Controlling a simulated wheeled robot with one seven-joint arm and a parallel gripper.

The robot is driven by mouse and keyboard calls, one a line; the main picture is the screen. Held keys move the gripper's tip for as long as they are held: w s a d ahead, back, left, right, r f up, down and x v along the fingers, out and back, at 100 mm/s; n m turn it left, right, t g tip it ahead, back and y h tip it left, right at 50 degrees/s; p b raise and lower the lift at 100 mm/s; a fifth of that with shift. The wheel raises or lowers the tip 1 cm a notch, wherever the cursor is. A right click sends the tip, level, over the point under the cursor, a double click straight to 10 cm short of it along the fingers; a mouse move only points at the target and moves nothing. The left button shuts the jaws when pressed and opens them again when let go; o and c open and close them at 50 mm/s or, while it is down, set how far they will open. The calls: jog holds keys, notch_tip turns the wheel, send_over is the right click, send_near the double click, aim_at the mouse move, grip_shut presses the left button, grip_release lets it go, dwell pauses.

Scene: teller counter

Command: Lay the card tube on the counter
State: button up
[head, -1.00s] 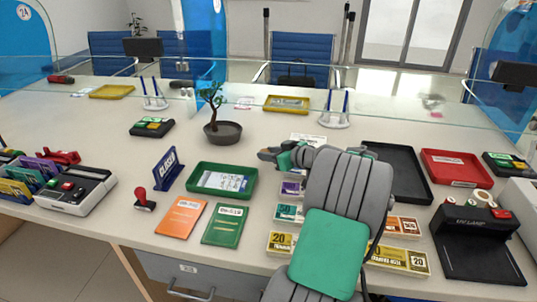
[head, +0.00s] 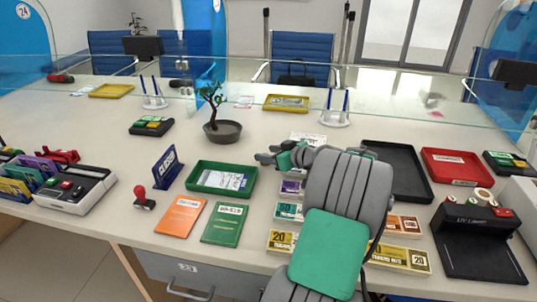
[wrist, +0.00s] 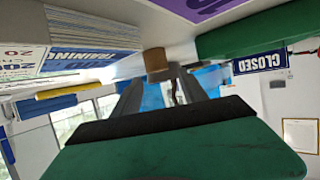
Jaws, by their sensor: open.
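The card tube (wrist: 157,60) shows in the wrist view as a short brown cylinder at the fingertips, against the pale counter surface. I cannot tell whether it touches a finger. My gripper (wrist: 158,80) is open, with one finger on each side of the tube's line. In the head view my gripper (head: 268,157) is low over the counter (head: 330,143), right of and behind the green tray (head: 187,184). I cannot make out the tube in the head view.
Banknote packs (head: 288,210) lie under and beside my arm. A potted bonsai (head: 222,131) stands behind the tray, and a closed sign (head: 165,168) stands left of it. A black tray (head: 410,185) is to the right.

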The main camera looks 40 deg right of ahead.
jog(key=r+v, duration=0.1)
jog(key=v, duration=1.1)
jog(key=shift+p, duration=0.4)
